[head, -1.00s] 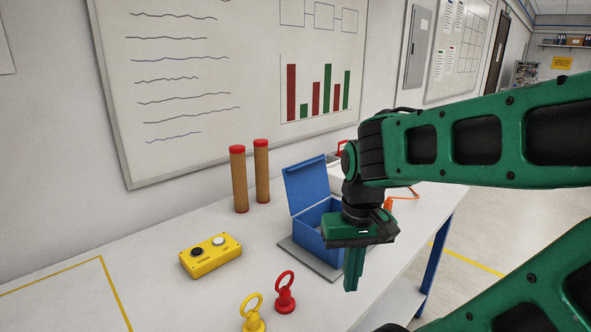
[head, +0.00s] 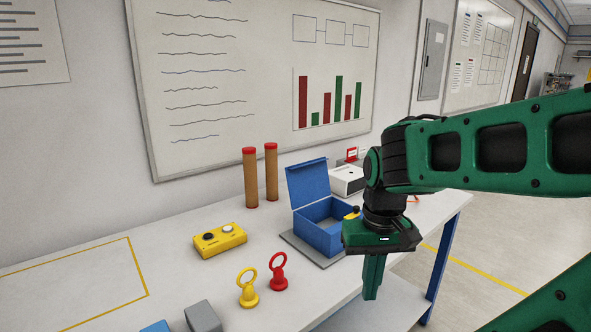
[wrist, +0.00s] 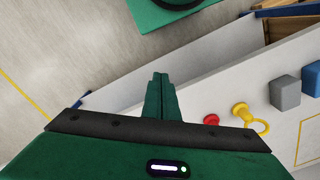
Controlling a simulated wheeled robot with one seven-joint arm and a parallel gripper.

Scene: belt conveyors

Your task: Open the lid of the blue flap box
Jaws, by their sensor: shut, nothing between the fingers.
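The blue flap box (head: 320,238) stands on a grey plate on the table in the head view. Its lid (head: 308,182) is raised and leans back past upright on the far left side, so the inside shows. My gripper (head: 372,294) points down just right of and in front of the box, by the table's front edge, apart from the lid. Its fingers are together with nothing between them. They also show shut in the wrist view (wrist: 160,78), where the box is not in sight.
On the white table (head: 200,290) are a yellow button box (head: 219,241), a yellow ring peg (head: 248,290), a red ring peg (head: 278,272), two brown cylinders with red caps (head: 250,180), a grey block (head: 203,317) and a white device (head: 347,180). Open floor lies right of the table.

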